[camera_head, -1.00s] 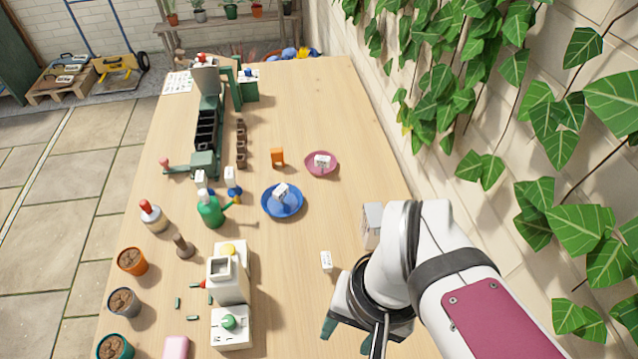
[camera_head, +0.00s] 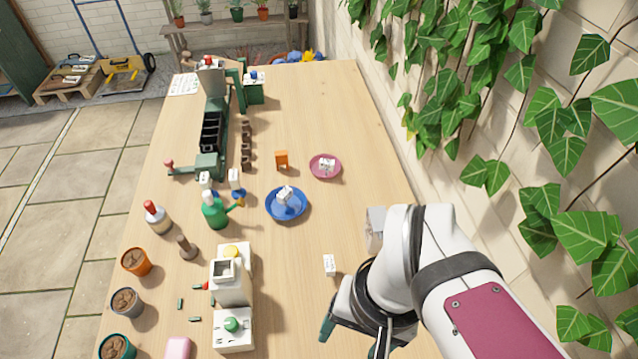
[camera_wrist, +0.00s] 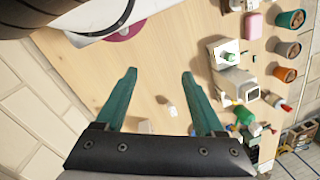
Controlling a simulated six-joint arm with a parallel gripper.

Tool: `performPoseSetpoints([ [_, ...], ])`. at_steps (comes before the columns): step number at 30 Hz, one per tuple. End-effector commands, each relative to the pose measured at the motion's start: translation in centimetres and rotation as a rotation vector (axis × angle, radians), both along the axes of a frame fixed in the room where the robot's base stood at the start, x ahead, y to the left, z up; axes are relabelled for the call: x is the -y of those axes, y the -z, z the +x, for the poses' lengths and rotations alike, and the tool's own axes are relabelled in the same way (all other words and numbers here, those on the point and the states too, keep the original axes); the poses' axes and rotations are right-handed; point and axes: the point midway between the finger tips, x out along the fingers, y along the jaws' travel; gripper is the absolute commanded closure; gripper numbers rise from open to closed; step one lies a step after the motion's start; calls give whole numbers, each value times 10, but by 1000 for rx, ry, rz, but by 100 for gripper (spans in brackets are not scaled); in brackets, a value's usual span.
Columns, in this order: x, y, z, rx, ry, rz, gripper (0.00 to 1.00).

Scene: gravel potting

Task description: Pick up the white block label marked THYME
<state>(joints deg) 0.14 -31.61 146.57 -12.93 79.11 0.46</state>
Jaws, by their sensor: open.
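A small white block label (camera_head: 329,264) stands alone on the bare table, left of my arm, with faint dark marks too small to read. Other white blocks sit on the blue saucer (camera_head: 272,209) and the pink saucer (camera_head: 314,173), and two stand behind the green watering can (camera_head: 214,214). I cannot tell which reads THYME. My gripper (camera_head: 352,338) is open and empty, nearer the camera than the lone block. In the wrist view my gripper (camera_wrist: 158,75) has its green fingers spread, with a small white block (camera_wrist: 172,111) showing between them, apart from both.
A white machine (camera_head: 231,290) with a green knob stands left of the lone block. Several soil-filled pots, such as the orange one (camera_head: 136,262), line the left edge. Bare table surrounds the lone block.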

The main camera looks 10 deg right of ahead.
Motion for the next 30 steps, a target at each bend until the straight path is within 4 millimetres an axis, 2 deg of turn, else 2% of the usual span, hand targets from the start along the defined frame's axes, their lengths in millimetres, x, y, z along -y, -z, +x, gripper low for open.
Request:
performPoseSetpoints([
  [2, 2, 6, 0, -49, -129, -46, 29],
  [4, 7, 17, 4, -140, -397, -144, 29],
  [8, 9, 48, 34, -371, -1168, -417, 29],
  [10, -6, 68, 58, -506, -1606, -577, 29],
  [12, -32, 90, 79, -639, -2000, -733, 29],
  [15, -71, 119, 94, -812, -2421, -924, 29],
  [18, -98, 139, 97, -930, -2650, -1047, 29],
  [21, -102, 149, 102, -978, -2725, -1093, 29],
  [23, -94, 155, 109, -983, -2730, -1093, 29],
  [30, -47, 185, 147, -980, -2724, -1085, 29],
])
